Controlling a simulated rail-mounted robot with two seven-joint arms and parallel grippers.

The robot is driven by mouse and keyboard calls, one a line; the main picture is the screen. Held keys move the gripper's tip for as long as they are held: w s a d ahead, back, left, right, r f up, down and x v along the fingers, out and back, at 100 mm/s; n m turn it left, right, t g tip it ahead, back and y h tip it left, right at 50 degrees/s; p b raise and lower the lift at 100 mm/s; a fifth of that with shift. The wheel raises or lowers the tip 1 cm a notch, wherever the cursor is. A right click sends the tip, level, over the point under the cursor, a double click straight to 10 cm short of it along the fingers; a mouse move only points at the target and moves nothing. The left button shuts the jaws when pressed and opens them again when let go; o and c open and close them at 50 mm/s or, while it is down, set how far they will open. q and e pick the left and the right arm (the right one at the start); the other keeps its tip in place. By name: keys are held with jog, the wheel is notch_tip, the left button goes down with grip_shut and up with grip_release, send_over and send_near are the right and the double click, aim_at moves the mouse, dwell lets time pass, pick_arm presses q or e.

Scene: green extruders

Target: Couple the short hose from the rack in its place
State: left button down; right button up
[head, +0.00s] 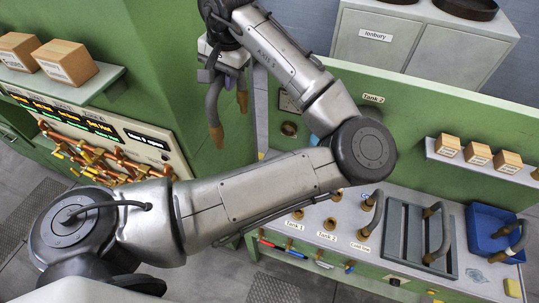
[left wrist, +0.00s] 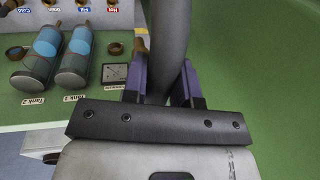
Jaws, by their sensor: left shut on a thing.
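My left gripper (head: 228,80) has purple fingers and is shut on a grey curved hose (head: 212,103) with brass ends, held in the air in front of the green cabinet. The left wrist view shows the gripper (left wrist: 160,88) with its fingers either side of the hose (left wrist: 169,40); one brass end shows beside it. The grey slatted rack (head: 403,250) lies on the right bench and bears another grey hose (head: 446,232). Brass ports (head: 329,223) stand on the bench by the Tank and Coolflow labels, with a curved hose (head: 376,212) near them. My right gripper is not in view.
A blue bin (head: 480,222) with a grey hose stands right of the rack. Copper pipework (head: 95,155) is at left. Two tanks with blue bands (left wrist: 72,55) and a gauge (left wrist: 115,73) show in the left wrist view.

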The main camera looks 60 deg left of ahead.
aim_at(246, 95)
pick_arm(q)
jog(key=w+a+f, duration=0.1)
jog(key=w+f, duration=0.1)
jog(key=w+a+f, duration=0.1)
jog(key=w+f, duration=0.1)
jog(key=f, duration=0.1)
jog(key=w+a+f, duration=0.1)
jog(key=w+f, duration=0.1)
jog(key=f, duration=0.1)
jog(key=shift+w+b, duration=0.15)
jog(key=shift+b, duration=0.15)
jog(key=w+d+f+b, duration=0.1)
jog(key=w+f+b, duration=0.1)
jog(key=f, duration=1)
jog(key=w+d+f+b, duration=0.1)
jog(key=w+f+b, duration=0.1)
jog(key=f, duration=1)
jog(key=w+f+b, duration=0.3)
jog(key=f, duration=0.9)
jog(key=shift+d+n, duration=0.3)
jog(key=shift+d, duration=0.1)
jog(key=shift+s+d+f+p, duration=0.1)
jog(key=shift+p, duration=0.5)
